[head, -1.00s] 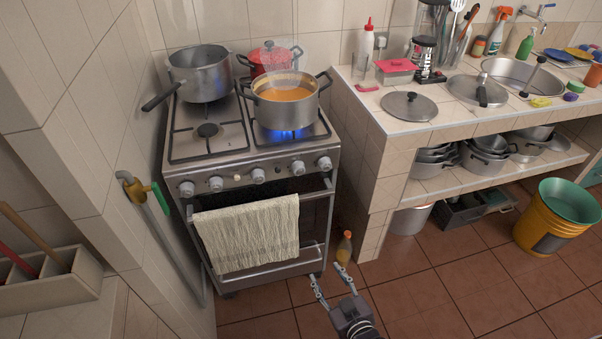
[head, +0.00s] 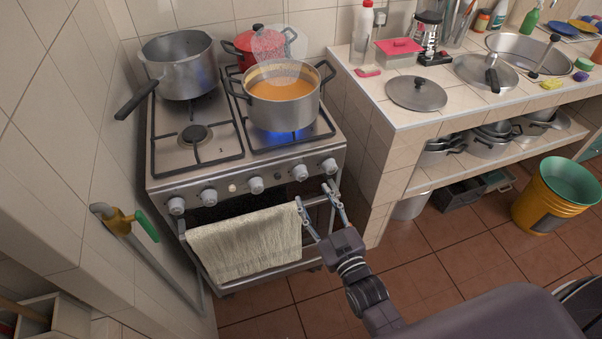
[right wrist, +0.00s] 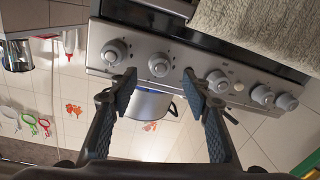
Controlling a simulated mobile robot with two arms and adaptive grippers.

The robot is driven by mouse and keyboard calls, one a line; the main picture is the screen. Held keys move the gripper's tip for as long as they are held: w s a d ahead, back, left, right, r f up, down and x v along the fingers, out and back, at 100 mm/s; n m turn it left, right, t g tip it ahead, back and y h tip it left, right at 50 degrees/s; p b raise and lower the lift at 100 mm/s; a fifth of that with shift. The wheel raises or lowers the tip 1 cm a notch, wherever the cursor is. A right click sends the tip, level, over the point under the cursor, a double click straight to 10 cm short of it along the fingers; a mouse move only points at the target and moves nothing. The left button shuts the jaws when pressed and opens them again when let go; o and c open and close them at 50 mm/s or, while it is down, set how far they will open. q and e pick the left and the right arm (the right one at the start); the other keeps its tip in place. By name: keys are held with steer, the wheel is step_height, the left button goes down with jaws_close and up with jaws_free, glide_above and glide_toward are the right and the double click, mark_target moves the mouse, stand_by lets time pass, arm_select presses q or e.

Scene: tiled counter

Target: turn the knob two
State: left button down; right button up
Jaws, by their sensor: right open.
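The stove (head: 240,185) has a front panel with a row of grey round knobs. They include a far right knob (head: 329,166), a second from the right (head: 300,172), a middle one (head: 256,185) and two at the left, such as the far left knob (head: 176,205). My right gripper (head: 314,195) is open and empty, in front of the panel's right part. In the right wrist view, which looks upside down, one knob (right wrist: 160,65) shows between the open fingertips (right wrist: 159,78), apparently not touched. No marks numbering the knobs can be read. My left gripper is not in view.
A blue flame burns under the pot of orange soup (head: 285,98). A grey pot (head: 178,62) and a red pot (head: 243,46) stand on the stove too. A towel (head: 245,245) hangs on the oven rail below the knobs. The tiled counter (head: 375,115) is at the right.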

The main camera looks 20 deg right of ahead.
mark_target(304, 179)
steer(key=w, duration=0.3)
steer(key=shift+w+a+r+p, duration=0.2)
steer(key=shift+w+r+p, duration=0.05)
steer(key=shift+w+p, duration=0.1)
steer(key=shift+w+a+f, duration=0.1)
steer(key=shift+w+f, duration=0.05)
steer(key=shift+w, duration=1.4)
steer(key=c, duration=1.2)
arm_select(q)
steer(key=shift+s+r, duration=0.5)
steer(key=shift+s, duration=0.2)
arm_select(e)
steer(key=shift+o, duration=0.2)
